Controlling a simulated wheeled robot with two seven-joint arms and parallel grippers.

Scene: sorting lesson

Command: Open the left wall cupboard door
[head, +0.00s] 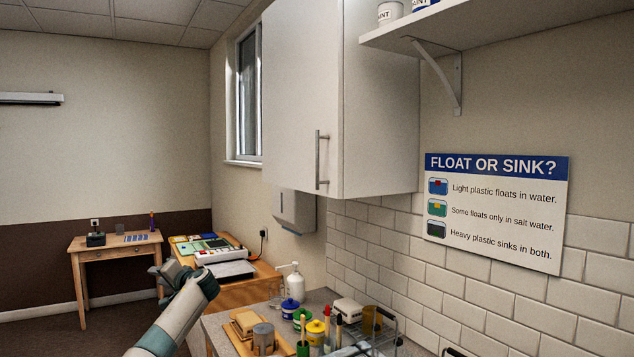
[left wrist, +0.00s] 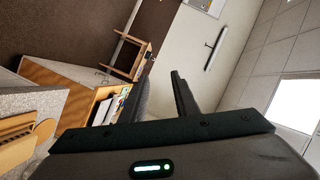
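The white wall cupboard hangs on the right-hand wall in the head view. Its door (head: 297,95) looks shut, flush with the cupboard body. A vertical metal bar handle (head: 317,160) sits low near the door's right edge. My left gripper (head: 163,270) is at lower left in the head view, well below and left of the handle and apart from it. In the left wrist view its two dark fingers (left wrist: 162,76) stand apart with nothing between them. The cupboard is not seen in the left wrist view. My right gripper is not in view.
Below the cupboard, a counter (head: 218,322) holds a soap bottle (head: 294,282), colored pots, a wooden tray and a dish rack. A dispenser (head: 294,211) hangs under the cupboard. A shelf (head: 480,35) with paint tins is at right. Space before the door looks clear.

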